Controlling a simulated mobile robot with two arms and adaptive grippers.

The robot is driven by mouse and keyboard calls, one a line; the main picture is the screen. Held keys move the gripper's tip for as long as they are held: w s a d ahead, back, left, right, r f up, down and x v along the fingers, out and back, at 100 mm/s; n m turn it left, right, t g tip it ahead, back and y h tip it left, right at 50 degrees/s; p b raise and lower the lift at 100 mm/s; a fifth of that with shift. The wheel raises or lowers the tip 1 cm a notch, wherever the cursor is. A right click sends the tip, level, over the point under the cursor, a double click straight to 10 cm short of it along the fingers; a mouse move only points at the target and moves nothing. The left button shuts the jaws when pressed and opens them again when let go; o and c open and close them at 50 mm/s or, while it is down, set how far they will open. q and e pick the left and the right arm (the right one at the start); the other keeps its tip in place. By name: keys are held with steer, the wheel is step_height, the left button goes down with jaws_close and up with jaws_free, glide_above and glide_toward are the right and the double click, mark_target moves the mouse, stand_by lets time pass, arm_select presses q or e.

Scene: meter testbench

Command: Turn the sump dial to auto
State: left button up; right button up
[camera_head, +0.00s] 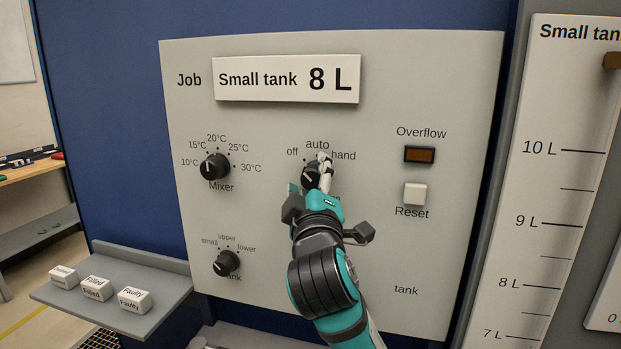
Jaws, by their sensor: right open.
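The sump dial (309,179) is a black round knob on the grey panel, under the labels off, auto and hand. A white mark shows on its left side; its exact setting is hard to tell. My right gripper (314,172) is open at the dial, coming from below. One pale finger lies along the dial's upper right side, near the hand label. The other finger seems to be at the lower left. Whether they touch the dial cannot be told. The gripper hides the dial's lower right part and the name below it. My left gripper is not in view.
The mixer dial (215,167) is left of the sump dial, and the tank dial (227,263) is lower left. The overflow lamp (419,155) and reset button (415,194) are to the right. A shelf (165,315) with labelled blocks juts out at lower left.

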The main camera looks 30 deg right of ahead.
steer(key=c, duration=1.2)
steer(key=shift+f+m+h+b, duration=0.15)
steer(key=shift+m+h+b, duration=0.25)
steer(key=shift+m+b, duration=0.65)
steer(key=shift+f+m+h+b, duration=0.1)
steer(key=shift+m+h+b, duration=0.3)
steer(key=shift+m+b, duration=0.65)
steer(key=m+h+b, duration=0.1)
steer(key=m, duration=0.1)
steer(key=m+h+b, duration=0.1)
steer(key=m+b, duration=0.1)
steer(key=m, duration=0.1)
steer(key=shift+r+g, duration=0.1)
steer(key=shift+g, duration=0.2)
steer(key=shift+r+m+g+h+b, duration=0.2)
steer(key=shift+m+g+h+b, duration=0.45)
steer(key=shift+m, duration=0.75)
steer(key=o, duration=1.2)
